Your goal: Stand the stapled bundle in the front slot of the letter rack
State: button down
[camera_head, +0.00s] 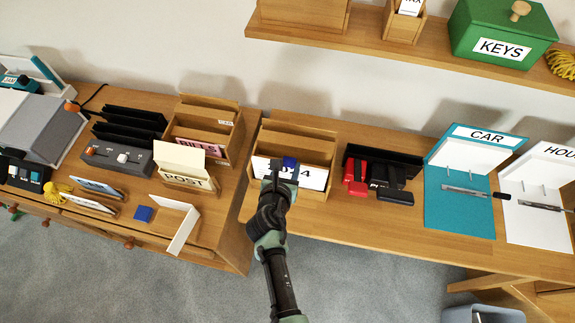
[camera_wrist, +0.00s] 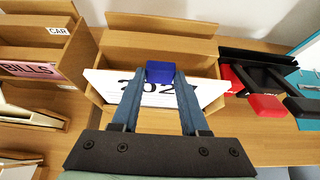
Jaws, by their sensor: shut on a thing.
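The letter rack (camera_head: 300,130) is a stepped wooden rack on the desk in the middle of the head view; it also shows in the wrist view (camera_wrist: 165,45). A white bundle marked 2024 (camera_head: 313,177), partly covered by the fingers, is upright or slightly tilted at the rack's front. In the wrist view the bundle (camera_wrist: 205,92) spans about the rack's width. My gripper (camera_head: 288,170) is shut on a blue block (camera_wrist: 160,72) at the bundle's upper middle. Whether the bundle's lower edge rests inside the front slot cannot be told.
Another wooden rack (camera_head: 218,115) with a pink BILLS sheet stands to the left. A black holder with red and black items (camera_head: 378,172) stands close on the right. A shelf (camera_head: 390,45) overhangs behind. Bare desk (camera_head: 350,225) lies front right.

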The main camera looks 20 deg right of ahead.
jog(key=shift+f+b, duration=0.45)
jog(key=shift+f, duration=0.15)
jog(key=shift+c, duration=1.7)
grip_release()
jog(key=shift+o, duration=0.2)
jog(key=o, duration=0.3)
jog(key=shift+r, duration=0.1)
